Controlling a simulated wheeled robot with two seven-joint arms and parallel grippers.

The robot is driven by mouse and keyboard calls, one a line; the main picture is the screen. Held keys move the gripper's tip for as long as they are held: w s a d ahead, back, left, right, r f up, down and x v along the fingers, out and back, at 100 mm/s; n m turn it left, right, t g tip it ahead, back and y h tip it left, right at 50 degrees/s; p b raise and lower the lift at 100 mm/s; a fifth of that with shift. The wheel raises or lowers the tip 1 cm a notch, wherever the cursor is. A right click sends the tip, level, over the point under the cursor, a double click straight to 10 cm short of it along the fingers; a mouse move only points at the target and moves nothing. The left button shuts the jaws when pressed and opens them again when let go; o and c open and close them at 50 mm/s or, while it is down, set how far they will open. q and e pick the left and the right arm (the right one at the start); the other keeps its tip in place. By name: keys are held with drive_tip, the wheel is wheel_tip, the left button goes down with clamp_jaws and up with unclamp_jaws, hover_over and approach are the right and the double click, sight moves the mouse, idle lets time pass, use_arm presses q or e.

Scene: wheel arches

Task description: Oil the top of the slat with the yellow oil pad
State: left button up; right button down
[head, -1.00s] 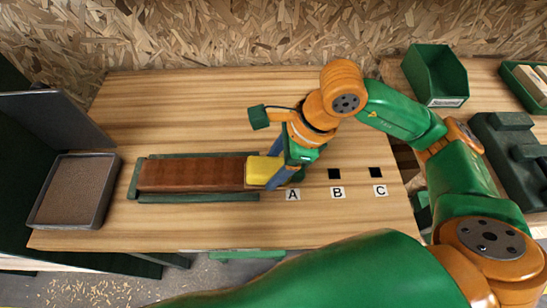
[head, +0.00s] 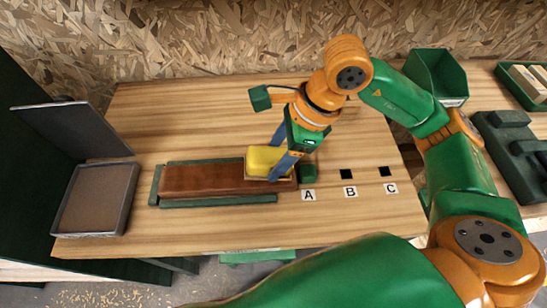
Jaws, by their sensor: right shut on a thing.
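The slat (head: 205,181) is a long reddish-brown board lying lengthwise in a dark green holder (head: 220,201) on the bench. The yellow oil pad (head: 264,158) is a block with a pale underside, at the right part of the slat's top. My right gripper (head: 279,166) is shut on the pad, with blue fingers on either side of it. The pad appears on or just above the slat; I cannot tell whether they touch. A short piece of slat shows to the right of the pad. My left gripper is out of view.
An open grey case (head: 128,205) with a brown inside stands at the left, its lid raised. Marks A (head: 308,195), B (head: 350,191) and C (head: 391,188) lie to the right. Green bins (head: 436,75) stand at the back right. The bench front is clear.

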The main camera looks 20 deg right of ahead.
drive_tip(key=shift+a+r+p, duration=0.1)
drive_tip(key=shift+r+p, duration=0.65)
drive_tip(key=shift+r, duration=0.75)
